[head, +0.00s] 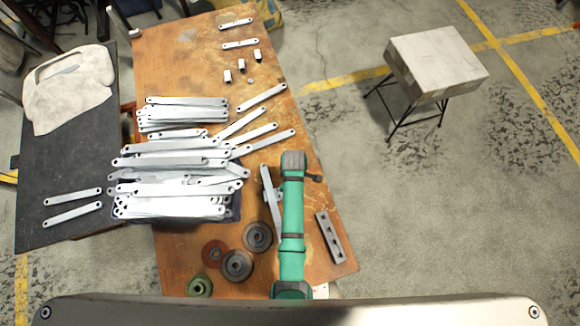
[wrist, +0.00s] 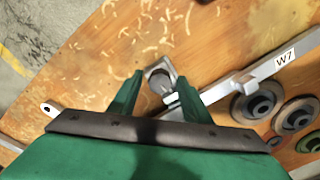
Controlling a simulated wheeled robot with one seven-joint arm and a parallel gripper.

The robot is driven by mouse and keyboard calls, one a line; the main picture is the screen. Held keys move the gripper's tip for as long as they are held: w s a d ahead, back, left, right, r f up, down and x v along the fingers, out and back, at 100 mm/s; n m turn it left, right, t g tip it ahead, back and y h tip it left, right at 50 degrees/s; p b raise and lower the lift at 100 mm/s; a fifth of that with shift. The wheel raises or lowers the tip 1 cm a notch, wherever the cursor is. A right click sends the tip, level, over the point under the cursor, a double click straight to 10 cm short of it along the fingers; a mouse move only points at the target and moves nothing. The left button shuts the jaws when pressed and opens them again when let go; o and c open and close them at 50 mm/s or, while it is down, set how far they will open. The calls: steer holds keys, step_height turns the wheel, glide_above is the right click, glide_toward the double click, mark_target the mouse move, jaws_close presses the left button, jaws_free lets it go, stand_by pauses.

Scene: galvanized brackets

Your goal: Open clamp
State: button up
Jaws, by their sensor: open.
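The clamp (wrist: 161,73) is a small grey metal piece. In the wrist view it sits between the two green fingers of my gripper (wrist: 160,78), beside a long pale bar (wrist: 245,79) marked W7. The fingers are open, one on each side of it; I cannot tell whether either touches it. Whether the clamp's own jaws are open or shut is unclear. In the head view the bar (head: 267,187) lies just left of my green arm, which hides my gripper and most of the clamp.
Stacked galvanized brackets (head: 175,160) fill the left of the wooden table (head: 180,50). Round weights (head: 237,265) lie near its front, and a dark slotted block (head: 331,238) lies right of my arm. A dark side table (head: 45,170) stands left. Floor at right is open around a stool (head: 435,60).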

steer(key=m, duration=0.6)
steer(key=shift+m, duration=0.3)
steer(key=m, duration=0.6)
stand_by(0.4)
steer(key=c, duration=1)
steer(key=shift+o, duration=0.2)
